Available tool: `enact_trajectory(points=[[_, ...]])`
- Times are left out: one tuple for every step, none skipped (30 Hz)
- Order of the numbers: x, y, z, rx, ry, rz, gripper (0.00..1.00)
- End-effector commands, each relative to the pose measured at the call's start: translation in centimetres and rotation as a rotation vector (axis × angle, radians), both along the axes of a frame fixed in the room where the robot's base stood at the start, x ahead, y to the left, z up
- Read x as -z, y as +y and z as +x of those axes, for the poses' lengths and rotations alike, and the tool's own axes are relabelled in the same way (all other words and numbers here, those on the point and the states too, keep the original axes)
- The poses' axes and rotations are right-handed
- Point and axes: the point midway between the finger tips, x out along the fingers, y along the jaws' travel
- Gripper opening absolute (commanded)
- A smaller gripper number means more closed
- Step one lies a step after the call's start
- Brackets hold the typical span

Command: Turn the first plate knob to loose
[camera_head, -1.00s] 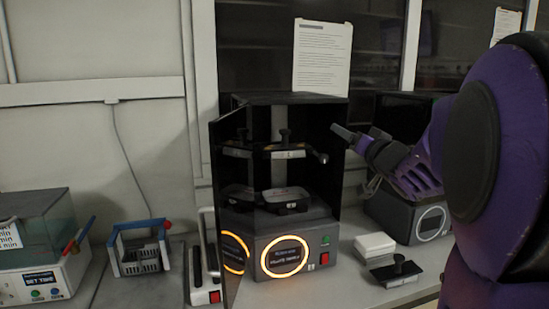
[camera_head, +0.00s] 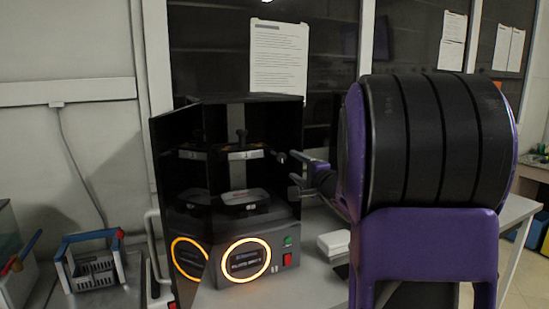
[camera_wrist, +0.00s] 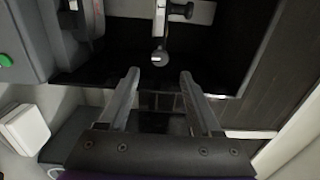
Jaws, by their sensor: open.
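The open black cabinet (camera_head: 290,120) holds an upper plate (camera_head: 243,155) with a dark upright knob (camera_head: 241,136) on top. A small round-ended knob (camera_head: 281,158) sticks out at the plate's right end; it shows in the wrist view (camera_wrist: 160,57) just beyond and between my fingertips. A dark knob (camera_wrist: 180,10) is higher in that view. I cannot tell which one is the first plate knob. My gripper (camera_head: 301,175) is open and empty at the cabinet's right side, fingers pointing in, apart from the knobs (camera_wrist: 159,78).
A lower plate (camera_head: 240,197) sits above the base with its lit orange ring (camera_head: 246,260). The cabinet's door (camera_head: 178,140) stands open at left. White blocks (camera_head: 334,243) lie on the bench at right. A blue-handled rack (camera_head: 92,270) stands left.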

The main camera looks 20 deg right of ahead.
Motion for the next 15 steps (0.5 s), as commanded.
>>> enact_trajectory(points=[[0.2,0.2,1.3,-0.003,0.0,-0.001,0.65],[0.2,0.2,2.0,-0.003,0.001,-0.002,0.65],[0.2,0.2,2.9,-0.003,0.001,-0.002,0.65],[0.2,0.3,3.5,-0.004,0.001,-0.001,0.65],[0.2,0.3,4.2,-0.003,0.0,-0.001,0.65],[0.2,0.2,5.1,-0.002,0.001,-0.001,0.65],[0.2,0.3,5.7,-0.003,0.001,-0.002,0.65],[0.2,0.4,6.4,-0.003,0.0,-0.002,0.65],[0.2,0.4,7.2,-0.003,0.0,-0.003,0.65],[0.2,0.3,7.8,-0.002,0.001,-0.002,0.65],[0.2,0.4,8.3,-0.002,0.001,-0.002,0.65],[0.1,0.5,9.0,-0.003,0.0,-0.002,0.65],[0.2,0.5,9.5,-0.003,0.0,-0.003,0.65],[0.1,0.5,9.9,-0.002,0.0,-0.003,0.65],[0.1,0.4,10.5,-0.001,0.001,-0.002,0.65]])
